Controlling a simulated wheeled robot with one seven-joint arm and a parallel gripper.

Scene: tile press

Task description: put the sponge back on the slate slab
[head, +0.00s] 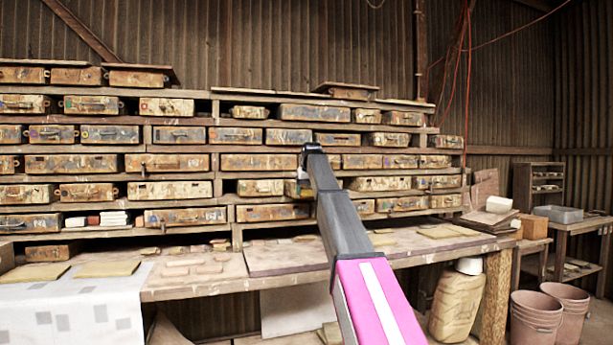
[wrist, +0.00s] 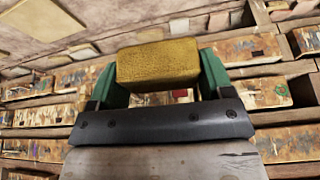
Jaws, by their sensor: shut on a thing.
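The sponge (wrist: 158,64) is a yellow-brown block. In the wrist view it sits between the two green fingers of my gripper (wrist: 158,85), which is shut on it. In the head view my arm reaches toward the shelves, and its far end hides most of the gripper and the sponge. A wide, flat, brownish slab (head: 285,261) lies on the workbench below and beyond the arm; I cannot tell for sure that it is the slate slab. The sponge is held up in front of the shelves, apart from the bench.
Shelves of worn cases (head: 175,190) stand behind the workbench (head: 190,290). Several small flat pieces (head: 185,263) lie left of the slab. A white cloth (head: 75,310) covers the bench's left end. Buckets (head: 535,318) and a yellowish jerrycan (head: 457,305) stand at right.

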